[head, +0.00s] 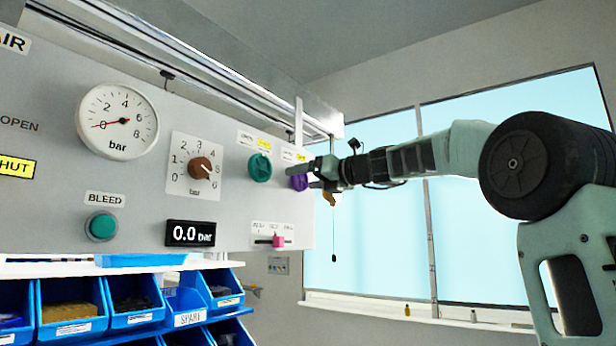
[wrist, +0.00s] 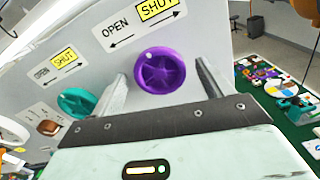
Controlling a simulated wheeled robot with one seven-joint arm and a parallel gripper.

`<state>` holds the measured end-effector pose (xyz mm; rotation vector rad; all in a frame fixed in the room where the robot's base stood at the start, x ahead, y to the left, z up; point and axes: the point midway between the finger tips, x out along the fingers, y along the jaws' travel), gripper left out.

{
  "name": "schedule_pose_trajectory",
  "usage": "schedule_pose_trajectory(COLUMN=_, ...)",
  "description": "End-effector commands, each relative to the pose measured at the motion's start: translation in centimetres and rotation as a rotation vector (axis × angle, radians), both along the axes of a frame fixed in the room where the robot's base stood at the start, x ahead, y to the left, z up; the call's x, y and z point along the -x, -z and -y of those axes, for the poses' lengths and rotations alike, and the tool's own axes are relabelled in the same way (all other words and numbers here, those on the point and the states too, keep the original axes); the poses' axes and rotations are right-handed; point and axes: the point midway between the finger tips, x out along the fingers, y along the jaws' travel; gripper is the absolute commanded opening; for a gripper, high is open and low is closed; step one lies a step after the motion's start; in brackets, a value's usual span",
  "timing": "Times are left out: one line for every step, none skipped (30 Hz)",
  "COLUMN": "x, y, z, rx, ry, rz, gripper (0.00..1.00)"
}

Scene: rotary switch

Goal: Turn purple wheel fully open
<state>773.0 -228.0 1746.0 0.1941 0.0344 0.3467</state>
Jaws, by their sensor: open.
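The purple wheel (wrist: 160,71) is mounted on the grey panel, under a label with OPEN and a yellow SHUT (wrist: 158,10) and a double-headed arrow. In the wrist view it appears between the two fingers of my gripper (wrist: 162,88), which are open, one on each side. I cannot tell whether either finger touches the wheel. In the head view my gripper (head: 312,174) is at the panel's right end and partly hides the purple wheel (head: 298,178).
A teal wheel (head: 260,167) sits left of the purple one, also showing in the wrist view (wrist: 77,103). A brown knob (head: 199,168), a gauge (head: 117,122), a 0.0 bar display (head: 190,233) and a pink slider (head: 278,241) share the panel. Blue bins (head: 133,318) stand below.

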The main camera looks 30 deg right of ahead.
Motion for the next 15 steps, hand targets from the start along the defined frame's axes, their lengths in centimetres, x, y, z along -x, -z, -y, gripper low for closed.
schedule_pose_trajectory(x=0.01, y=0.02, z=0.0, rx=0.0, ry=0.0, rz=0.0, gripper=0.79)
schedule_pose_trajectory(x=0.01, y=0.01, z=0.0, rx=0.0, ry=0.0, rz=0.0, gripper=0.79)
schedule_pose_trajectory(x=0.02, y=0.01, z=0.0, rx=0.0, ry=0.0, rz=0.0, gripper=0.79)
schedule_pose_trajectory(x=0.02, y=0.01, z=0.0, rx=0.0, ry=0.0, rz=0.0, gripper=0.71)
schedule_pose_trajectory(x=0.03, y=0.01, z=0.01, rx=0.0, ry=0.0, rz=0.0, gripper=0.62)
schedule_pose_trajectory(x=0.03, y=0.0, z=0.01, rx=0.0, ry=0.0, rz=0.0, gripper=0.51)
schedule_pose_trajectory(x=0.03, y=0.0, z=0.01, rx=0.0, ry=0.0, rz=0.0, gripper=0.43)
schedule_pose_trajectory(x=0.04, y=0.0, z=0.01, rx=0.0, ry=0.0, rz=0.0, gripper=0.34)
schedule_pose_trajectory(x=0.04, y=0.0, z=0.01, rx=0.0, ry=0.0, rz=0.0, gripper=0.34)
schedule_pose_trajectory(x=0.04, y=0.0, z=0.01, rx=0.0, ry=0.0, rz=0.0, gripper=0.34)
schedule_pose_trajectory(x=0.04, y=0.0, z=0.01, rx=0.0, ry=0.0, rz=0.0, gripper=0.34)
schedule_pose_trajectory(x=0.04, y=0.0, z=0.0, rx=0.001, ry=0.0, rz=0.0, gripper=0.34)
schedule_pose_trajectory(x=0.04, y=0.01, z=0.0, rx=0.002, ry=0.0, rz=0.001, gripper=0.34)
schedule_pose_trajectory(x=0.04, y=0.02, z=0.0, rx=0.004, ry=0.0, rz=0.001, gripper=0.34)
schedule_pose_trajectory(x=0.04, y=0.03, z=-0.01, rx=0.007, ry=-0.001, rz=0.003, gripper=0.34)
